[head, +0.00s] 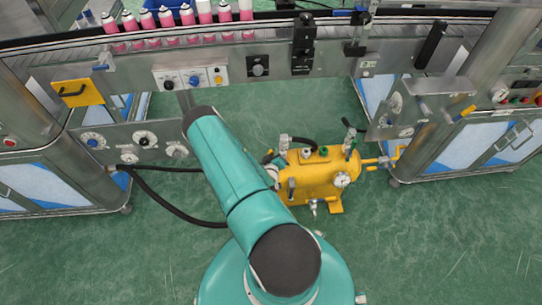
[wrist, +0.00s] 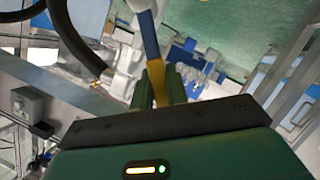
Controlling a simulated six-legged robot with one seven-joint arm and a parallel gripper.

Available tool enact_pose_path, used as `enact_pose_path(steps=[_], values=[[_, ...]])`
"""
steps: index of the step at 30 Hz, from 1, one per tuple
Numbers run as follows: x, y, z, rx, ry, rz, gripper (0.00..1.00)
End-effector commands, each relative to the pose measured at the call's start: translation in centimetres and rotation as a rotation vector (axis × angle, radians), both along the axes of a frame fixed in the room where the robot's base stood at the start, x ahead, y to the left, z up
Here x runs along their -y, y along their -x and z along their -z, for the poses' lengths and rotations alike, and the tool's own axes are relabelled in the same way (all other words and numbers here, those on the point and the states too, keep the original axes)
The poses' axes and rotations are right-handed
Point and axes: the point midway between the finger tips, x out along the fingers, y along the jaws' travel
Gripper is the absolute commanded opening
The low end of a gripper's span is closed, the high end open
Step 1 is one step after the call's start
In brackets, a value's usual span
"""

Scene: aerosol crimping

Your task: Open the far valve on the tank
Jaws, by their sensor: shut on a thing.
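The yellow tank (head: 318,180) stands on the green floor in the head view, with a round gauge, small fittings on top and a yellow pipe on its right. Several valve-like fittings show; which is the far valve I cannot tell for sure. My arm reaches over the tank's left end and hides part of it. My gripper's fingers are hidden in the head view. In the wrist view my gripper (wrist: 166,88) is shut on a narrow yellow piece (wrist: 157,80) between its green fingers. A blue bar (wrist: 150,38) continues upward from it. Whether these form one handle is unclear.
A conveyor with pink-and-white cans (head: 185,15) runs along the back. Steel machine cabinets stand left (head: 50,180) and right (head: 450,155). A black hose (head: 160,200) loops across the floor left of my arm. The floor (head: 420,235) at front right is clear.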

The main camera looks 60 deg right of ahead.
Motion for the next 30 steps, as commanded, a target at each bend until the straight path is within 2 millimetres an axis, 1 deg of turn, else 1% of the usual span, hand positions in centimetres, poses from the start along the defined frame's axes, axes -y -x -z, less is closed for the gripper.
enact_pose_path(steps=[9,23,24,26,27,30], values=[[0.40,0.40,-0.55,0.080,-0.065,-0.003,0.00],[0.45,0.43,-0.60,0.089,-0.072,-0.003,0.00],[0.45,0.43,-0.60,0.089,-0.072,-0.004,0.23],[0.46,0.45,-0.58,0.088,-0.072,-0.003,0.35],[0.48,0.47,-0.58,0.088,-0.072,-0.003,0.37],[0.55,0.55,-0.59,0.087,-0.071,-0.001,0.37]])
